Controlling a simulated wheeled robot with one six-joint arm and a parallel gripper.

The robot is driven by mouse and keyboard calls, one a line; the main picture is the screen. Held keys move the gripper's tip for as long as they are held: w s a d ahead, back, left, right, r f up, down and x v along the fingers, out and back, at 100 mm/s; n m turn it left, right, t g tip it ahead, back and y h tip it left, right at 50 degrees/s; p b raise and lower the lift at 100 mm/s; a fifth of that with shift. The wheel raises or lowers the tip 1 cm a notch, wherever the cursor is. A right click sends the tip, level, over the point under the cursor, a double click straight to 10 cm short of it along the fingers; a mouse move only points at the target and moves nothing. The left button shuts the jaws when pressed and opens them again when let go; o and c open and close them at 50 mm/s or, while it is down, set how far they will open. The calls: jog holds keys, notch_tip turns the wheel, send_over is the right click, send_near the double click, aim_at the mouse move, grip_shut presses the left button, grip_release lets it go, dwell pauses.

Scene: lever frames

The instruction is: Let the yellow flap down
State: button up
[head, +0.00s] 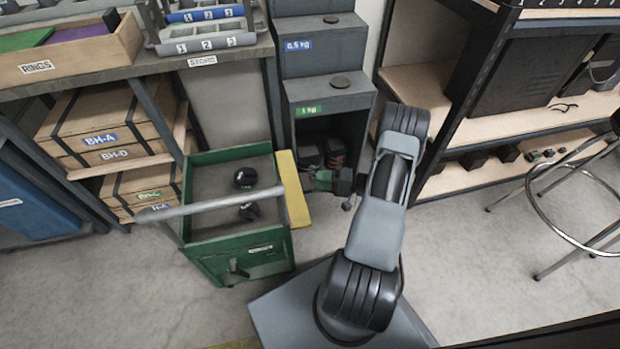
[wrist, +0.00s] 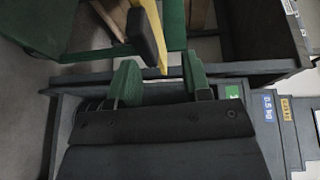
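The yellow flap (head: 293,190) is at the right side of the green cart (head: 237,262) in the head view. It looks like a narrow panel standing out along the cart's top edge. In the wrist view the flap (wrist: 152,12) shows nearly edge-on as a thin yellow strip, with a black block (wrist: 146,37) beside it. My gripper (head: 311,180) is just right of the flap. In the wrist view my gripper (wrist: 160,72) has its two green fingers apart, with the strip's end close to the gap between them. I cannot tell whether they touch.
The cart has a grey handle bar (head: 215,204) and dark round objects (head: 246,178) on top. A grey stepped cabinet (head: 325,95) stands behind my gripper. Shelving (head: 470,180) is to the right. The floor (head: 130,290) is clear at front left.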

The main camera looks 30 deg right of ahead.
jog(key=p+v, duration=0.1)
jog(key=v, duration=0.6)
jog(key=shift+s+d, duration=0.25)
jog(key=shift+d, duration=0.1)
